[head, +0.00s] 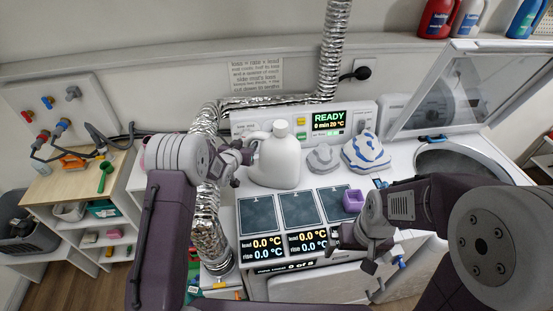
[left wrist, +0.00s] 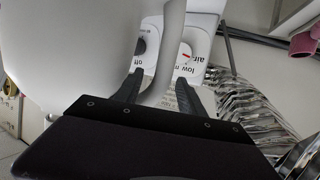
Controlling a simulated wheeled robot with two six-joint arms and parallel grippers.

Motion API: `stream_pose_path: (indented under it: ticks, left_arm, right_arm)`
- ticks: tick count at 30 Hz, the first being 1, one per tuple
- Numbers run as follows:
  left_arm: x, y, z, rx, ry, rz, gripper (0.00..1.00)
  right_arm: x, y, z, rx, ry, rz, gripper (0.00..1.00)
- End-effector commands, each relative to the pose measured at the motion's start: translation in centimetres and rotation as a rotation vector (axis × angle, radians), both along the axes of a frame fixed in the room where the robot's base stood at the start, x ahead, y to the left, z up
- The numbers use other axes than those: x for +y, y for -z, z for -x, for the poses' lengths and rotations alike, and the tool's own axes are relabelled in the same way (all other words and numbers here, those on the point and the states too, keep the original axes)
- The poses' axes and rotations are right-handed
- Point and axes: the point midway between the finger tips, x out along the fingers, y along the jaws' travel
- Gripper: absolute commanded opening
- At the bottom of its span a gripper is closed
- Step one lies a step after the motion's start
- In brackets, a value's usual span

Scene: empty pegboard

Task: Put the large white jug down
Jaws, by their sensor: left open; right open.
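The large white jug (head: 277,165) stands upright on the white machine top, in front of the control panel. Its body fills the left of the left wrist view (left wrist: 60,50). My left gripper (head: 243,165) is at the jug's left side. In the left wrist view its open fingers (left wrist: 158,95) are on either side of the jug's handle (left wrist: 172,50), with space between them and it. My right gripper (head: 352,250) is open and empty over the machine's front edge, right of the temperature displays.
Grey and blue-striped piles of cloth (head: 366,153) lie right of the jug. Three dark pads (head: 300,210) and a purple cup (head: 353,200) are in front. A foil duct (head: 208,200) runs close on the left. An open lid (head: 450,90) stands at the right.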

Motion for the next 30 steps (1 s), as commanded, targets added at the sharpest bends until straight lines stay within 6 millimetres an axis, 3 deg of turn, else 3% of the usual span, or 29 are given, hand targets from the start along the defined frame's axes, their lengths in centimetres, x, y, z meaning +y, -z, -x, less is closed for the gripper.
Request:
stream_pose_path:
  ticks: [4,11,15,16,30]
  left_arm:
    - [-0.22,0.49,-1.22,0.000,0.000,0.000,0.47]
    - [-0.21,0.62,-1.31,0.000,-0.001,0.000,0.44]
    - [-0.22,0.61,-1.29,0.000,-0.001,0.000,0.05]
    - [-0.22,0.61,-1.29,0.000,-0.001,0.000,0.00]
    - [-0.22,0.60,-1.28,0.000,0.000,0.000,0.00]
  right_arm:
    - [0.00,-0.50,0.01,0.001,0.000,0.000,1.00]
    - [0.00,-0.39,0.02,0.001,0.000,0.000,1.00]
    - [0.00,-0.39,0.02,0.001,0.000,0.000,1.00]
    - [0.00,-0.39,0.02,0.001,0.000,0.000,1.00]
    - [0.00,-0.39,0.01,0.001,0.000,0.000,1.00]
